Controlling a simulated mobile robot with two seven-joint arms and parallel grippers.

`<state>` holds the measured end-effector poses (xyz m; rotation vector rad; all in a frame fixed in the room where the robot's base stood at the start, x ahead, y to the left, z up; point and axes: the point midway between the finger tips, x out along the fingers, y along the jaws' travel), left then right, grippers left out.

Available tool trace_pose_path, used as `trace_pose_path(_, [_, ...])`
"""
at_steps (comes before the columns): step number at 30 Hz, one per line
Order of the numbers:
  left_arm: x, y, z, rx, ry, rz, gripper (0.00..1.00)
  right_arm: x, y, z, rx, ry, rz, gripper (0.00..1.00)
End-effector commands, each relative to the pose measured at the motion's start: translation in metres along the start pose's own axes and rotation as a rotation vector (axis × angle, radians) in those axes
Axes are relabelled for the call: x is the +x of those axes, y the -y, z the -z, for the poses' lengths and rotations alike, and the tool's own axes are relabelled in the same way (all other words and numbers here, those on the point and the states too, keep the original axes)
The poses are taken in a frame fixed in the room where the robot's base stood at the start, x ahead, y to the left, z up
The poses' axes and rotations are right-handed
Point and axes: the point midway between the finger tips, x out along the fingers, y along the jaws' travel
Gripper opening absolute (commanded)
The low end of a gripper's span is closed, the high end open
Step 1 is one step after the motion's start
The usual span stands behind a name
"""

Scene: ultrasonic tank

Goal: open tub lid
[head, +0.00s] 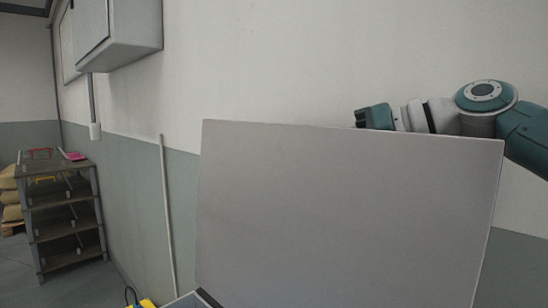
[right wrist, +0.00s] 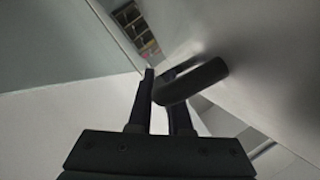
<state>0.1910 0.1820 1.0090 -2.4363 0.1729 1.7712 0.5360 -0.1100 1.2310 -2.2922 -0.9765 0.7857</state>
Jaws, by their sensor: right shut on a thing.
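The tub lid (head: 350,215) is a large flat grey panel standing raised, nearly upright, in the middle of the head view. My right gripper (head: 372,116) shows just above the lid's top edge, with its fingers hidden behind the panel. In the right wrist view, my right gripper (right wrist: 162,82) has its two dark fingers shut on a dark curved handle (right wrist: 205,80). The handle is fixed to the pale lid face (right wrist: 265,60). Only a small part of the tub's rim (head: 183,300) shows at the bottom of the head view. My left gripper is not in view.
A pale wall stands behind the lid, with a grey wall box (head: 120,35) at the upper left. A dark shelf rack (head: 62,215) stands at the far left. A yellow object (head: 142,302) shows at the bottom edge. A thin upright pipe (head: 167,215) runs left of the lid.

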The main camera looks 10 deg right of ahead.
Motion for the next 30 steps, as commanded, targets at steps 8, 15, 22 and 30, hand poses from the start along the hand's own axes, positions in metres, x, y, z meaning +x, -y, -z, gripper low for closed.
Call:
trace_pose_path(8, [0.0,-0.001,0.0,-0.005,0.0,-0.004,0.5,0.002,-0.001,-0.004,0.002,0.009,-0.002,0.21])
trace_pose_path(15, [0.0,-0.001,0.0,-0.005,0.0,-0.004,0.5,0.001,-0.001,-0.002,0.001,0.006,-0.001,0.47])
trace_pose_path(22, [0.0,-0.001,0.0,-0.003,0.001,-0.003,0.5,0.0,-0.001,-0.002,0.0,0.004,-0.001,0.47])
trace_pose_path(30, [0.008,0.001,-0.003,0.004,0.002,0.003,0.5,-0.033,-0.003,-0.003,-0.003,0.002,-0.005,0.47])
